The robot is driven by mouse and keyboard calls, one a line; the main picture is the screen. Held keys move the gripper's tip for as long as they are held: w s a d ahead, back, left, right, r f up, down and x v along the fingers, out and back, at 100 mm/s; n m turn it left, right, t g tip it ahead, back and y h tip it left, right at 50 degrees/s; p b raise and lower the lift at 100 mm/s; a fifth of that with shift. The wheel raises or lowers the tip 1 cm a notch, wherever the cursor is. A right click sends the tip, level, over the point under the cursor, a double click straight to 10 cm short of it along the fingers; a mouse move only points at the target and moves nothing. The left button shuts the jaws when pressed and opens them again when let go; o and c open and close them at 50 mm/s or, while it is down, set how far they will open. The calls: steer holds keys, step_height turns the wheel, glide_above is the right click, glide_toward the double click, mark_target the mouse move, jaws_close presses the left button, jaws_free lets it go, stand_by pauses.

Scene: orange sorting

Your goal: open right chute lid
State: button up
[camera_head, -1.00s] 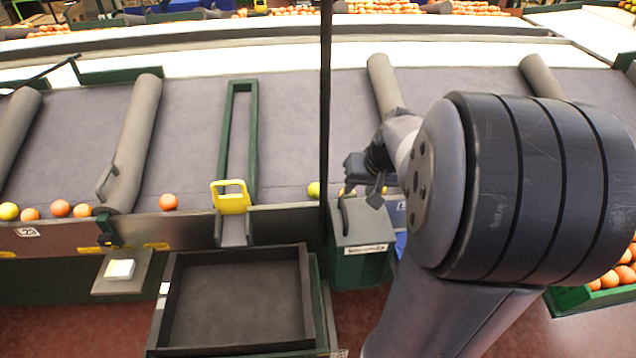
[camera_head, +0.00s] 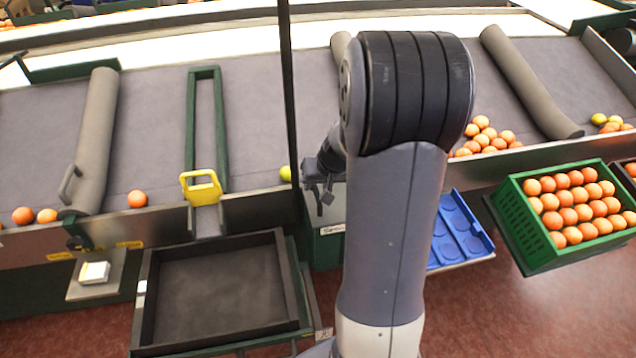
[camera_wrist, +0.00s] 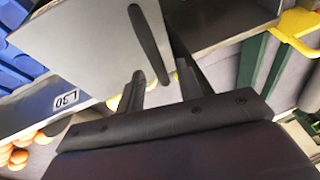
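A grey lid (camera_head: 335,212) with a dark bar handle tops a green bin (camera_head: 325,248) below the conveyor edge, just right of the black post. The lid also fills the upper middle of the wrist view (camera_wrist: 95,50), where its dark handle (camera_wrist: 148,40) shows. My gripper (camera_head: 322,192) is over this lid in the head view. In the wrist view my gripper (camera_wrist: 162,85) is open, its two fingers apart, with the near end of the handle appearing between them. Contact cannot be told. My arm hides the lid's right side in the head view.
An empty dark tray (camera_head: 222,295) stands left of the bin. A yellow handle (camera_head: 201,188) sits on a green frame (camera_head: 192,120). A blue tray (camera_head: 460,232) and a green crate (camera_head: 520,215) of oranges are to the right. The black post (camera_head: 288,100) stands close to my gripper.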

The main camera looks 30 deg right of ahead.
jaws_close()
stand_by(0.4)
